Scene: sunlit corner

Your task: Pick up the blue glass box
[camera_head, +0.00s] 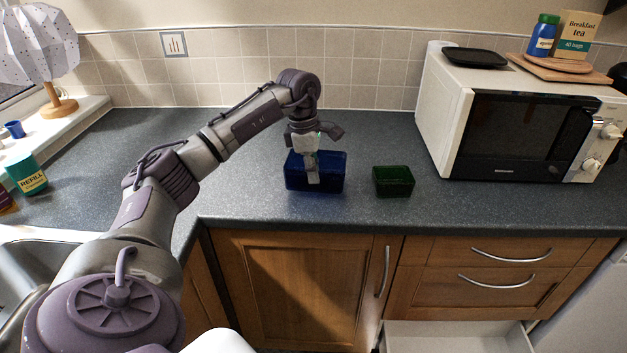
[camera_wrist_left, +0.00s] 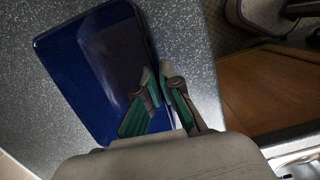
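The blue glass box (camera_head: 330,181) is a dark blue, open-topped rectangular box on the grey worktop, left of a smaller green box. It also shows in the left wrist view (camera_wrist_left: 75,70). My left gripper (camera_head: 313,172) points down at the box's front wall. In the left wrist view, the left gripper's two fingers (camera_wrist_left: 158,78) are close together, one over the inside of the box and one outside, with the wall between them. It looks shut on that wall. The lower fingers partly cover the front wall. The box appears to rest on the worktop. My right gripper is not in view.
The green glass box (camera_head: 393,183) stands to the right with a gap. A white microwave (camera_head: 452,115) is farther right, with a black tray (camera_head: 475,57) on top. The worktop edge is close in front of the boxes.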

